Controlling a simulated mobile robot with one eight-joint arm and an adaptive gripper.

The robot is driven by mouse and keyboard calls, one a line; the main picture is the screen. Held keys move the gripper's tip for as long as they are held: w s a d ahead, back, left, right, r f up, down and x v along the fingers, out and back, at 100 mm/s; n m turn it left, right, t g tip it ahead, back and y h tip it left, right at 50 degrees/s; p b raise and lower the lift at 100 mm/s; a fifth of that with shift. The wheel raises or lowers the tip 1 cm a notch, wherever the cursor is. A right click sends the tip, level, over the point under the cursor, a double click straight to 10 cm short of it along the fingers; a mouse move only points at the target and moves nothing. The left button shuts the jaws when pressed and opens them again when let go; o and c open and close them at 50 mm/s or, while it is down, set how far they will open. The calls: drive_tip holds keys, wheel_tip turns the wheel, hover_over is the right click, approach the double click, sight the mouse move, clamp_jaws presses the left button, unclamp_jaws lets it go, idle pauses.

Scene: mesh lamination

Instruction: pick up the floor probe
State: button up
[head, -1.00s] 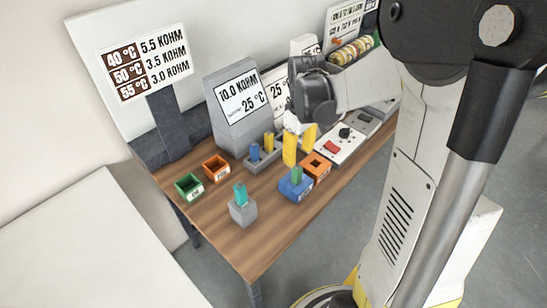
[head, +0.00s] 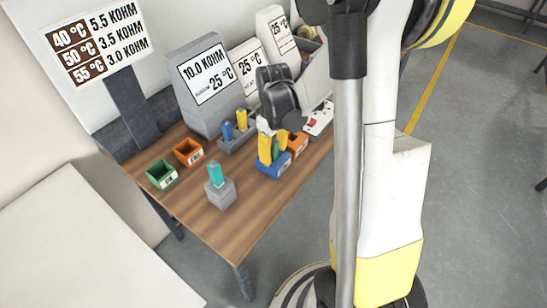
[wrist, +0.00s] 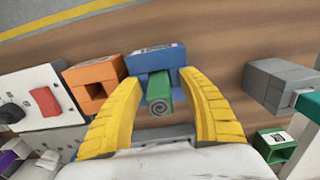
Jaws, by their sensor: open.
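No readable label marks the floor probe. A green probe (wrist: 160,92) stands in a blue block (wrist: 155,58), which also shows in the head view (head: 272,170). My gripper (wrist: 160,82) is open, with its yellow fingers on either side of the green probe and a visible gap on the right. In the head view my gripper (head: 272,148) is at the blue block, and its fingers partly hide the probe. A teal probe (head: 214,173) stands upright in a grey block (head: 222,195). A blue probe (head: 227,131) and a yellow one (head: 241,119) stand in a grey rack behind.
An orange block (head: 297,144) stands close beside the blue block; it also shows in the wrist view (wrist: 95,82). A green bin (head: 161,175) and an orange bin (head: 188,152) sit at the left. A white control panel (head: 320,118) is beyond my gripper. The front wooden tabletop (head: 240,222) is clear.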

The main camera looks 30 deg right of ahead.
clamp_jaws()
drive_tip(key=shift+r, duration=0.1)
